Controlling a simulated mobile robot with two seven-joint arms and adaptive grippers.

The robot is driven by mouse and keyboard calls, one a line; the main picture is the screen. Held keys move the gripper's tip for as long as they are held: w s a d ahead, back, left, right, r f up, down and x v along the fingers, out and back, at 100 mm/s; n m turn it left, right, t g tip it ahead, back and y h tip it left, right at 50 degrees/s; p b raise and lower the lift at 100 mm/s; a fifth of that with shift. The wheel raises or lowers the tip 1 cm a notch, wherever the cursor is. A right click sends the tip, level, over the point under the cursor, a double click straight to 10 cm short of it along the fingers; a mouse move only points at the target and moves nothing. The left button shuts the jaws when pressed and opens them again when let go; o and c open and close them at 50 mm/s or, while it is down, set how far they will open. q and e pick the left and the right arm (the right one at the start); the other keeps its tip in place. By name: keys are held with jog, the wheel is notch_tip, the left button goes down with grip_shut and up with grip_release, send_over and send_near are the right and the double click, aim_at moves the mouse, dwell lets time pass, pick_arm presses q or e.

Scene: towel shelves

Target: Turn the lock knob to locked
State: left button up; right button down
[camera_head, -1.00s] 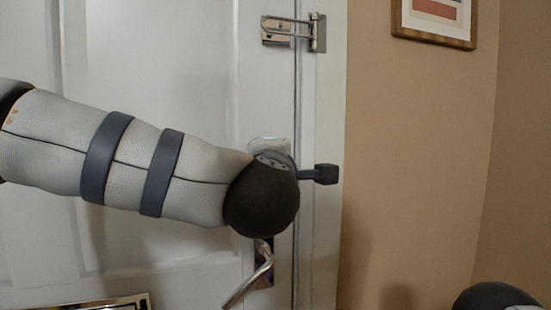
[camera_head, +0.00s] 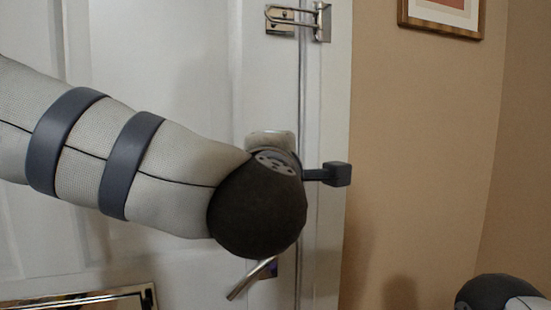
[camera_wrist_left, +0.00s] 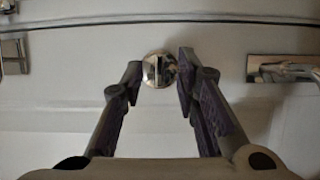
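The lock knob (camera_wrist_left: 159,70) is a round, shiny metal piece with a raised thumb-turn, seen in the left wrist view. My left gripper (camera_wrist_left: 160,76) has its two dark fingers spread, one on each side of the knob. The right-hand finger lies close to the knob's edge; I cannot tell whether it touches. In the head view, my left forearm and wrist cover the gripper and the knob. The white door (camera_head: 165,60) stands behind them. My right gripper is not in view; only part of my right arm shows at the bottom right corner.
A metal swing-bar latch (camera_head: 300,20) is above on the door and frame. A lever handle (camera_head: 252,278) shows below my wrist, and at the right in the wrist view (camera_wrist_left: 285,70). A picture frame (camera_head: 445,15) hangs on the beige wall. A gold-edged item (camera_head: 90,298) is at lower left.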

pick_arm(q)
jog(key=s, duration=0.7)
jog(key=shift+s+a, duration=0.2)
jog(key=shift+a, duration=0.15)
jog(key=shift+f, duration=0.1)
